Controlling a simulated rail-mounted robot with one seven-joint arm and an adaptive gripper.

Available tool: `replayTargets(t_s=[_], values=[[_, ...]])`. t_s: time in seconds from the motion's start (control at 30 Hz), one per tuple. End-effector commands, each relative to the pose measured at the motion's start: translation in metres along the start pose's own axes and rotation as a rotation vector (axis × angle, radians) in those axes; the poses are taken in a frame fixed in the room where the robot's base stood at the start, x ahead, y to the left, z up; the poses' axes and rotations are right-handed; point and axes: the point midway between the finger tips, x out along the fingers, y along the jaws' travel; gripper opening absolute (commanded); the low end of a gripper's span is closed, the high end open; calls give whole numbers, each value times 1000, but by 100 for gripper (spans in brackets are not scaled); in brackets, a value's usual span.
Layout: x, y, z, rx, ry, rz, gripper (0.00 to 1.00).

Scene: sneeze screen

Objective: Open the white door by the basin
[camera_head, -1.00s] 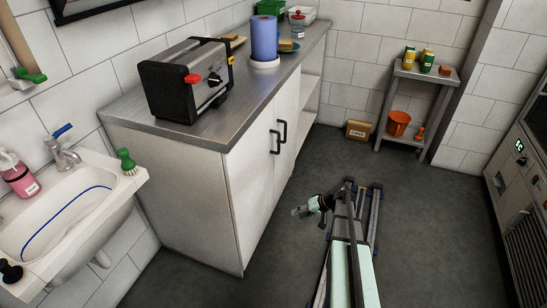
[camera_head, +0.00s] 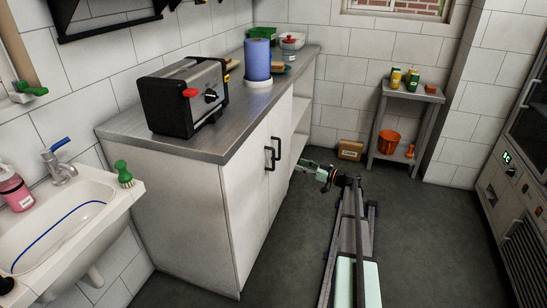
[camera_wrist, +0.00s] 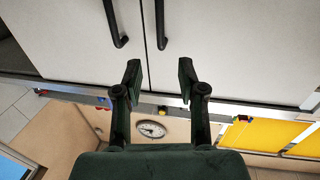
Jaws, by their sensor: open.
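The white door by the basin (camera_head: 245,195) is the nearer door of the cabinet under the steel counter. It looks shut, with a black bar handle (camera_head: 269,156) near its far edge. The farther door's handle (camera_head: 278,148) stands beside it. My gripper (camera_head: 302,165) is open and empty, pointing left at the cabinet, apart from both handles. In the wrist view the open fingers (camera_wrist: 160,75) are in front of two white panels with a dark seam between them. Two black handles, one at left (camera_wrist: 116,25) and one at right (camera_wrist: 161,24), show beyond the fingertips.
The basin (camera_head: 70,230) is at the left, beside the cabinet. A toaster (camera_head: 185,95) and a blue roll (camera_head: 257,60) stand on the counter (camera_head: 150,133). A small shelf table (camera_head: 412,90) with an orange bucket (camera_head: 389,143) stands at the back.

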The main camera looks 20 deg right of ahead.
Motion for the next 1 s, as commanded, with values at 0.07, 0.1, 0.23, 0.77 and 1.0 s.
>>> replayTargets(t_s=[0.07,0.1,0.23,0.77,1.0], values=[[16,1,0,1,0,-3,40],[24,0,0,1,0,-3,40],[50,1,0,2,0,-3,40],[137,1,0,2,0,-1,40],[147,0,0,2,0,0,40]])
